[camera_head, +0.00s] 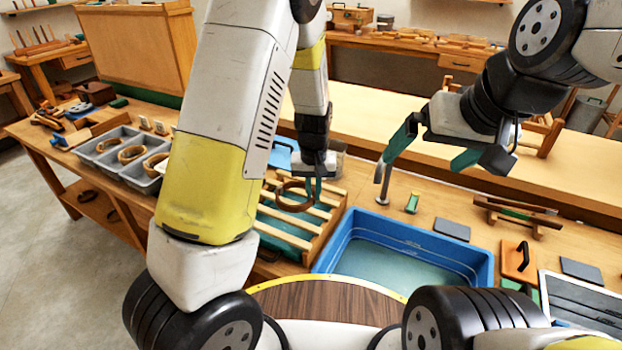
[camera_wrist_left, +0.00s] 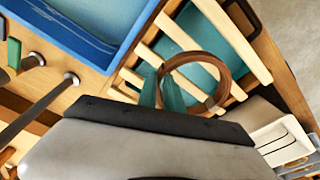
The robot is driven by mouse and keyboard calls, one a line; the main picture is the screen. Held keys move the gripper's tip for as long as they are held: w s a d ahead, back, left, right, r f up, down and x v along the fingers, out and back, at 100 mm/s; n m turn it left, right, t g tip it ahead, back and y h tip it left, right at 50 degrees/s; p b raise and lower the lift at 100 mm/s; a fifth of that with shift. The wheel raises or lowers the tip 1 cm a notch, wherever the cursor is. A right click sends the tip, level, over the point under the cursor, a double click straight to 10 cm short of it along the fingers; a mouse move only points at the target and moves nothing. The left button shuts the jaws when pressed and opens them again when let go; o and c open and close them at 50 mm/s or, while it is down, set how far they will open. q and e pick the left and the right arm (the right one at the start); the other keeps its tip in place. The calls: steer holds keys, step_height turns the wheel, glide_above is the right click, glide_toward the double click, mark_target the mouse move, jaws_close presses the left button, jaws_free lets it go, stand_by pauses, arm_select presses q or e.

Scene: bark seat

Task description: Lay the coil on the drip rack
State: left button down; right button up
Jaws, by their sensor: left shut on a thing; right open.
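The coil is a brown ring (camera_head: 293,209) that hangs from my left gripper (camera_head: 314,188). In the left wrist view the coil (camera_wrist_left: 226,82) is pinched at its left side between the green fingers of my left gripper (camera_wrist_left: 161,92). The drip rack (camera_head: 284,238) has pale wooden slats over a teal tray, and its slats (camera_wrist_left: 238,40) lie behind the coil in the left wrist view. The coil is over the slats; I cannot tell whether it touches them. My right gripper (camera_head: 428,158) is open and empty, above the bench behind the blue tub.
A blue tub (camera_head: 487,268) of water stands right of the rack. A grey tray (camera_head: 92,153) with several brown rings stands left, partly behind my left arm. A metal post (camera_head: 383,190), a green block (camera_head: 412,202) and a wooden stand (camera_head: 515,215) are on the bench.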

arm_select(q)
steer(key=shift+w+a+f, duration=0.35)
steer(key=shift+w+f, duration=0.2)
steer(key=shift+f, duration=0.1)
steer(key=shift+w+a+f, duration=0.4)
steer(key=shift+w+f, duration=0.1)
steer(key=shift+f, duration=0.1)
steer(key=shift+w+a+f, duration=0.35)
steer(key=shift+w+f, duration=0.2)
steer(key=shift+f, duration=0.1)
steer(key=shift+f, duration=0.1)
steer(key=c, duration=1.5)
jaws_free()
steer(key=s+a+r+t+h, duration=0.15)
steer(key=s+r, duration=0.35)
steer(key=r, duration=0.7)
steer(key=s+a+r+h, duration=0.15)
steer(key=s+r, duration=0.45)
steer(key=r, duration=0.7)
steer(key=s+a+r+t, duration=0.1)
steer(key=s+r, duration=0.2)
steer(key=s, duration=0.3)
steer(key=s+a+r+m+t, duration=0.1)
steer(key=s+a+r+t, duration=0.1)
steer(key=s, duration=0.5)
steer(key=shift+s+a+r+y, duration=0.25)
steer(key=shift+r+y, duration=0.15)
steer(key=shift+r, duration=0.2)
